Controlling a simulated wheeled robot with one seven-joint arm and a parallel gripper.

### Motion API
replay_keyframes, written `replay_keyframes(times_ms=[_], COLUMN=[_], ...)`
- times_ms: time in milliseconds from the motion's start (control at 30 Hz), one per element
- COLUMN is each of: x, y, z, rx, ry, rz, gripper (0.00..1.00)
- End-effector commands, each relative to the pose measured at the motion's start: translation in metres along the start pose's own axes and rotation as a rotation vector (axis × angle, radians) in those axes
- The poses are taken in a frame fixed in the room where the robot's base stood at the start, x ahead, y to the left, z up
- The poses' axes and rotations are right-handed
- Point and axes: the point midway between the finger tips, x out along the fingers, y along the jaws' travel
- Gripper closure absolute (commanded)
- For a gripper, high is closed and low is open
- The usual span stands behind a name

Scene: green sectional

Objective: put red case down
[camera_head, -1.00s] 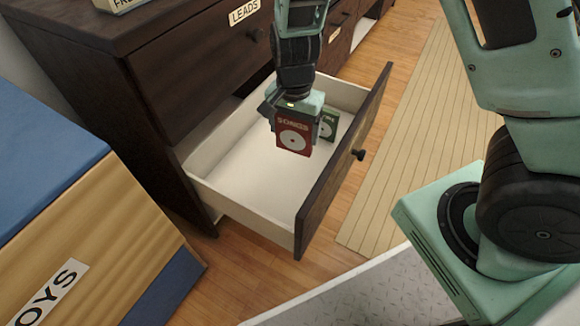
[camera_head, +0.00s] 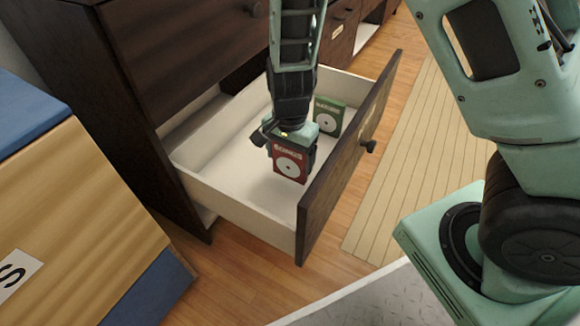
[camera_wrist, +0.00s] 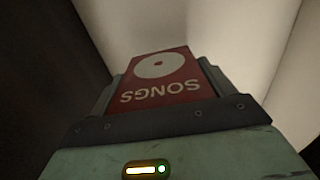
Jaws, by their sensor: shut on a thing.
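The red case (camera_head: 290,163) is labelled SONGS and has a white disc mark. My gripper (camera_head: 292,150) is shut on it and holds it upright inside the open white drawer (camera_head: 230,166), near the drawer's dark front panel. In the wrist view the red case (camera_wrist: 160,75) sits between the two fingers of my gripper (camera_wrist: 155,85), with the pale drawer interior beyond. I cannot tell whether the case's lower edge touches the drawer floor.
A green case (camera_head: 328,116) stands upright toward the back right of the drawer. The dark cabinet (camera_head: 140,60) rises behind it. A blue and wooden box (camera_head: 90,200) is at left. The drawer's left floor is clear.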

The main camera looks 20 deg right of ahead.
Motion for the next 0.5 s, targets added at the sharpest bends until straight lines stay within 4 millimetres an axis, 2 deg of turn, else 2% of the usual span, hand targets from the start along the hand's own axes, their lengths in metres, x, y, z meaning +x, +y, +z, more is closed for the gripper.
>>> replay_keyframes(times_ms=[33, 133, 500], x=[0.013, 0.025, 0.026], y=[0.0, 0.0, 0.0], z=[0.0, 0.0, 0.0], rx=[0.001, 0.001, 0.0], ry=[0.0, 0.0, 0.0], rz=[0.002, 0.001, 0.001], gripper=[0.46, 0.46, 0.46])
